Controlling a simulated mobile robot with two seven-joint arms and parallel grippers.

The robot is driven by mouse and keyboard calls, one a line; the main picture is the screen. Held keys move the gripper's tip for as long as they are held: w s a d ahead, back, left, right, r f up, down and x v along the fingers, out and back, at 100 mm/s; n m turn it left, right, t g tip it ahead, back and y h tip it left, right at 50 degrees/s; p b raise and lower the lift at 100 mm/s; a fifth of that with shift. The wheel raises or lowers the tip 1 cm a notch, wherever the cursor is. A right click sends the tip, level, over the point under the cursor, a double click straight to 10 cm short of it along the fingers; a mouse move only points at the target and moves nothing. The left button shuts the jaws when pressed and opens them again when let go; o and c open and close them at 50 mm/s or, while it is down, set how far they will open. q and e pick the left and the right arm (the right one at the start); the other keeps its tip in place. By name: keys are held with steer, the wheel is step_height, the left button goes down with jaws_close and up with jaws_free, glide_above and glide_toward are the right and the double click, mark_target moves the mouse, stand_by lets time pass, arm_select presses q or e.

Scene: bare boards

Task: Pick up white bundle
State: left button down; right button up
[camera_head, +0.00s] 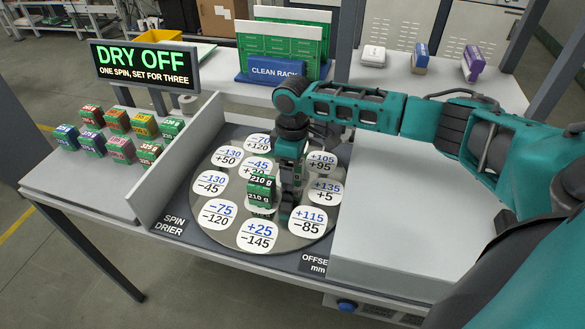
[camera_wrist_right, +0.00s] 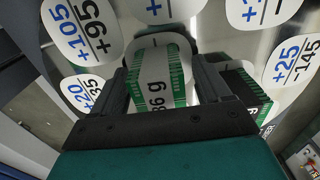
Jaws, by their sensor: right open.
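A white packet (camera_head: 374,55), the only mostly white bundle-like thing I see, lies on the grey bench at the back right. My right gripper (camera_head: 290,195) is far from it, pointing down over the round spin drier plate (camera_head: 235,238). In the right wrist view my right gripper (camera_wrist_right: 166,75) is open, with a green and white block (camera_wrist_right: 160,75) between its fingers; its label is partly hidden. I cannot tell whether the fingers touch it. A green block marked 210 g (camera_head: 261,186) stands just left of the gripper. My left gripper is not in view.
A blue packet (camera_head: 420,58) and a purple packet (camera_head: 473,62) stand right of the white one. Several coloured blocks (camera_head: 117,125) sit on the left table. A sign (camera_head: 145,66) and the clean rack (camera_head: 277,71) stand behind the plate. A raised grey top (camera_head: 385,215) is clear.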

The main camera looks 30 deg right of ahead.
steer(key=c, duration=1.2)
steer(key=shift+c, duration=0.2)
steer(key=shift+r, duration=0.15)
steer(key=shift+r, duration=0.25)
step_height(320, 180, up, 19)
steer(key=p, duration=0.1)
steer(key=shift+r+p, duration=0.2)
steer(key=shift+p, duration=0.1)
